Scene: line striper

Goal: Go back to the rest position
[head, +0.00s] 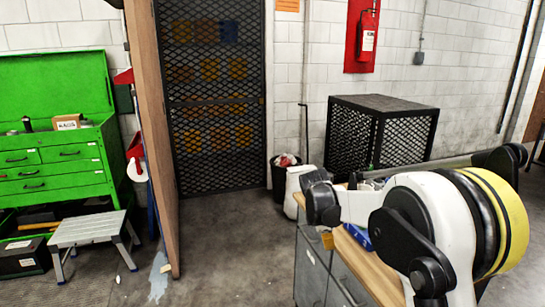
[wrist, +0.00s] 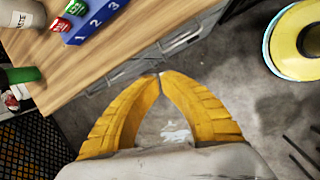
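My gripper (wrist: 161,76) shows in the wrist view as two yellow fingers. Their tips meet, and nothing is held between them. It is beside the edge of a wood-topped bench (wrist: 105,62), with grey floor behind the fingers. In the head view my white and black arm is folded at the right, in front of the same bench (head: 376,270). A small yellow piece at the arm's far end there looks like part of the gripper, but the fingertips are not clear.
On the bench are a blue block numbered 1, 2, 3 (wrist: 98,20), a white cup (wrist: 18,12) and a green cylinder (wrist: 20,75). A black mesh cage (head: 380,130) stands behind. A green tool chest (head: 55,165) and step stool (head: 88,230) are left. The middle floor is open.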

